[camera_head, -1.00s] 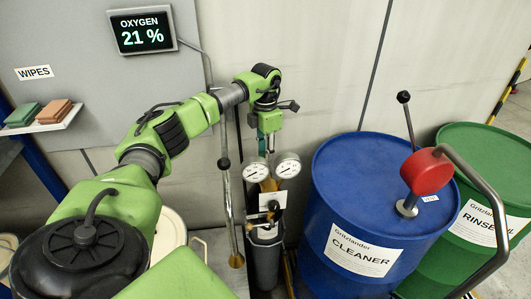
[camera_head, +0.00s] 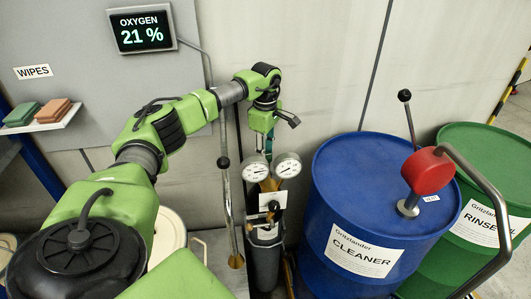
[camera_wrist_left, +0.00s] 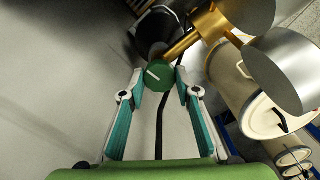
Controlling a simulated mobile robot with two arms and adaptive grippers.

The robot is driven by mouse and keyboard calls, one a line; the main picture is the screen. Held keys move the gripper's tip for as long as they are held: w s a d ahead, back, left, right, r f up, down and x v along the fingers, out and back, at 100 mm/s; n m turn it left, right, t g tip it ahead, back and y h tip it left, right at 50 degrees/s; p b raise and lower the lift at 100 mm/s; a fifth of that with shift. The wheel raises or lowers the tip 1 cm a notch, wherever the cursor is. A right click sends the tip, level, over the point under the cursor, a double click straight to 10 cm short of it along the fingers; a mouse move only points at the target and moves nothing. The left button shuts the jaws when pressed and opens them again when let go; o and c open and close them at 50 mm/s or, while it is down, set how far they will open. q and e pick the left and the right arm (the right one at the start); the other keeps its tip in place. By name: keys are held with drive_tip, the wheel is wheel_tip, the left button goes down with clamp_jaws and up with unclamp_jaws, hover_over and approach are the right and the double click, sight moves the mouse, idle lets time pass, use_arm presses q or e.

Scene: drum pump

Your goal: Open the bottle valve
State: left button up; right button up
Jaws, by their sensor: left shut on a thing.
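My left gripper (camera_head: 265,146) points down behind the two round pressure gauges (camera_head: 272,168) of the bottle. In the left wrist view, the gripper (camera_wrist_left: 159,76) is shut on the round green valve knob (camera_wrist_left: 158,74), with one finger on each side. The knob has a short white line, which lies slanted. A brass fitting (camera_wrist_left: 182,46) runs from beside the knob to the grey backs of the gauges (camera_wrist_left: 284,62). The dark bottle (camera_head: 265,262) stands upright below the gauges. The knob is hidden in the head view. My right gripper is not in view.
A blue CLEANER drum (camera_head: 345,200) with a red pump (camera_head: 427,172) stands right of the bottle, with a green RINSE drum (camera_head: 490,200) beyond. A thin metal lever pipe (camera_head: 226,190) stands left of the bottle. The wall display (camera_head: 141,31) reads OXYGEN 21 %.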

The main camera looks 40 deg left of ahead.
use_arm(q)
drive_tip(key=m, duration=0.4)
drive_tip(key=shift+m, duration=0.3)
drive_tip(key=m, duration=0.5)
drive_tip(key=shift+m+b, duration=0.3)
drive_tip(key=shift+b, duration=0.05)
drive_tip(key=m, duration=0.9)
drive_tip(key=shift+r, duration=0.1)
drive_tip(key=shift+m, duration=0.4)
drive_tip(key=o, duration=1.1)
wheel_tip(320, 180, up, 12)
drive_tip(key=shift+f, duration=0.1)
